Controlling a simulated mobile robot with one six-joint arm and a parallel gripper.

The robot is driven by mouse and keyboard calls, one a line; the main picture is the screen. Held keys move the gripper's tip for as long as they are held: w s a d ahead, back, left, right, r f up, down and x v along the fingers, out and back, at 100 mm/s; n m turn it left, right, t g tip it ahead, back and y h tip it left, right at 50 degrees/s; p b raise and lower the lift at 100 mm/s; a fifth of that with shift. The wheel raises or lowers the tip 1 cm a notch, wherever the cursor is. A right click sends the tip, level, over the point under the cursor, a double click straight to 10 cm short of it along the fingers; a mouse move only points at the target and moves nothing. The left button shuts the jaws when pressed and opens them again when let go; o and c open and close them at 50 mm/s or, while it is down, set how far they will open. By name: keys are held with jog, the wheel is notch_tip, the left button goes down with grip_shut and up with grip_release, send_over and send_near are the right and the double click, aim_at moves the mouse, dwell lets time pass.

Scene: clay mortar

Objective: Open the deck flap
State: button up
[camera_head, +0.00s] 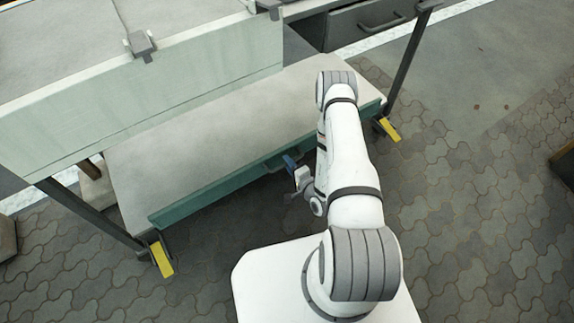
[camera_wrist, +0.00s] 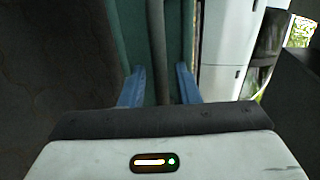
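The likely deck flap is a low teal front panel (camera_head: 205,198) along the edge of a pale lower deck (camera_head: 200,140). It carries a grey bar handle (camera_head: 272,166) near its middle. In the wrist view the bar handle (camera_wrist: 157,40) runs up the picture between my two blue fingers, with the teal surface (camera_wrist: 134,35) behind it. My gripper (camera_head: 290,162) is at the handle, partly hidden by my arm in the head view. In the wrist view my gripper (camera_wrist: 159,85) is open, with a visible gap on each side of the bar.
A pale green upper panel (camera_head: 150,100) overhangs the deck at the left. Dark legs with yellow-marked feet (camera_head: 161,259) (camera_head: 388,129) stand at both ends. A grey drawer (camera_head: 365,25) is at the back. Paved floor (camera_head: 450,200) is free at the right.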

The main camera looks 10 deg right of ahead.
jog(key=shift+w+a, duration=0.1)
jog(key=shift+w, duration=0.35)
jog(key=shift+c, duration=0.2)
grip_shut()
